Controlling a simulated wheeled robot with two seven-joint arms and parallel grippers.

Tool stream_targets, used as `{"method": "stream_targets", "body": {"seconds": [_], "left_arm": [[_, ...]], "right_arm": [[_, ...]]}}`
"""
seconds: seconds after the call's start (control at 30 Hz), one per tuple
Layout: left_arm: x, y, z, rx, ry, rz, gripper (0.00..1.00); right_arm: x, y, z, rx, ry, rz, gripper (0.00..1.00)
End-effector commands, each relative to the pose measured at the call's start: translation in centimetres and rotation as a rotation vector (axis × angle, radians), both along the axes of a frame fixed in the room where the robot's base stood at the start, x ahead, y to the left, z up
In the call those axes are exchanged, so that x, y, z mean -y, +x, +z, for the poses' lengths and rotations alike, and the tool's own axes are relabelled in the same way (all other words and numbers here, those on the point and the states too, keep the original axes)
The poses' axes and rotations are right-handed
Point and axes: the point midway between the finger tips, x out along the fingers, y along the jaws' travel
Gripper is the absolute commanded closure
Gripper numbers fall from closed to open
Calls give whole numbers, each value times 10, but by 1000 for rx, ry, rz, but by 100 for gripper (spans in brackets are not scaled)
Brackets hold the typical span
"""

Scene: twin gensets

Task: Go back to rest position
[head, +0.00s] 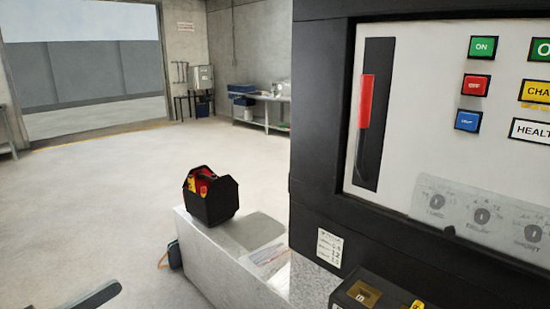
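The control panel (465,60) of a genset fills the right side of the head view, in a black frame. It has a red lever (366,101) in a dark vertical slot at its left. Green ON, red and blue buttons sit beside it, with rotary knobs (482,216) below. The lever's handle is near the upper half of the slot. A dark grey, blunt-ended part (95,298) pokes in at the bottom left edge; I cannot tell what it belongs to. No gripper can be made out in this view.
A black tool carrier (211,197) with red and yellow contents stands on a pale plinth (205,255). A black box with yellow labels (365,292) is at the bottom right. A metal table (268,98) stands at the back wall. The floor at left is clear towards a wide doorway.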

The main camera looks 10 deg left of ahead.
Motion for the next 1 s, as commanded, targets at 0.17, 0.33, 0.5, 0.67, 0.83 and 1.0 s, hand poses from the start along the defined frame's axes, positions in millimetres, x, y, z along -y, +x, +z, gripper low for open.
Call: {"method": "stream_targets", "body": {"seconds": [0.17,0.33,0.5,0.67,0.83,1.0], "left_arm": [[9,12,-29,-137,55,52,45],[16,26,-72,-341,107,118,45],[17,34,-138,-658,128,204,45],[14,26,-204,-1003,71,276,45],[15,15,-236,-1191,4,304,45],[16,12,-241,-1225,-14,308,45]], "right_arm": [[0,0,0,1,0,0,64],[0,0,0,0,0,0,64],[0,0,0,0,0,0,64],[0,0,0,0,0,0,64],[0,0,0,0,0,0,64],[0,0,0,0,0,0,64]]}}
